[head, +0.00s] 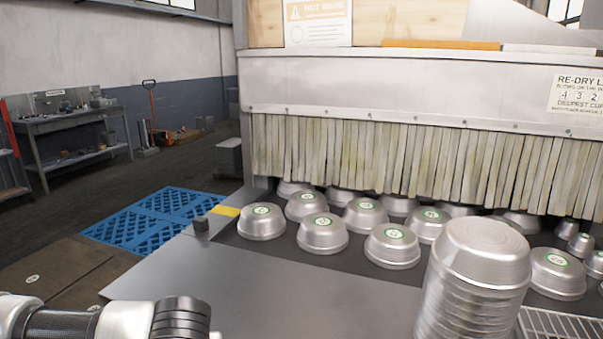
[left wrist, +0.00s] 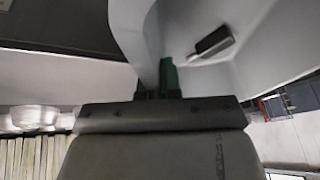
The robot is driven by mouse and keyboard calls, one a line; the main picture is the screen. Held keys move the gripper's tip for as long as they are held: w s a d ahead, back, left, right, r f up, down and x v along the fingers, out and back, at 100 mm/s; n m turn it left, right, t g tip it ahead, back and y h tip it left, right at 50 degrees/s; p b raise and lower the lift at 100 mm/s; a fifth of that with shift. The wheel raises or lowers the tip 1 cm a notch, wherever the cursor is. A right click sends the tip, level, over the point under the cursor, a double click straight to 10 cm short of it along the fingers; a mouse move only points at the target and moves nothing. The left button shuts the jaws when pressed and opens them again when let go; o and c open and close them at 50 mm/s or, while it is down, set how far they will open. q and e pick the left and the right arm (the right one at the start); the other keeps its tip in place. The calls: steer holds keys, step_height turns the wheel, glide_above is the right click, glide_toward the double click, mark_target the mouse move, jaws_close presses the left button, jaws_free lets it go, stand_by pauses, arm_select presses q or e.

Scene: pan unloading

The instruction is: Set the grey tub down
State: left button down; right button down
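The grey tub (left wrist: 250,55) fills the upper right of the left wrist view, close to the camera. It is smooth and light grey, with a dark slot-like mark on its wall. My left gripper (left wrist: 157,80) has green fingers, one on each side of the tub's wall, and is shut on it. The tub's base and whatever is beneath it are hidden. In the head view only part of my left arm shows at the lower left; the tub and the left gripper are out of that picture. My right gripper is in neither view.
Upturned metal pans (head: 323,233) with green labels stand on the belt before a strip curtain (head: 380,155). A tall stack of pans (head: 480,260) stands at the right. The metal ledge (head: 270,295) in front is bare. A blue pallet (head: 165,218) lies on the floor left.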

arm_select(q)
steer(key=shift+s+a+f+m+h, duration=0.2)
steer(key=shift+s+a+f+m, duration=0.15)
steer(key=shift+s+a+m, duration=0.2)
steer(key=shift+s+a+f+m+h, duration=0.2)
steer(key=shift+s+a+f+m, duration=0.1)
steer(key=shift+s+a+m, duration=0.2)
steer(key=shift+d, duration=0.1)
steer(key=shift+w, duration=0.2)
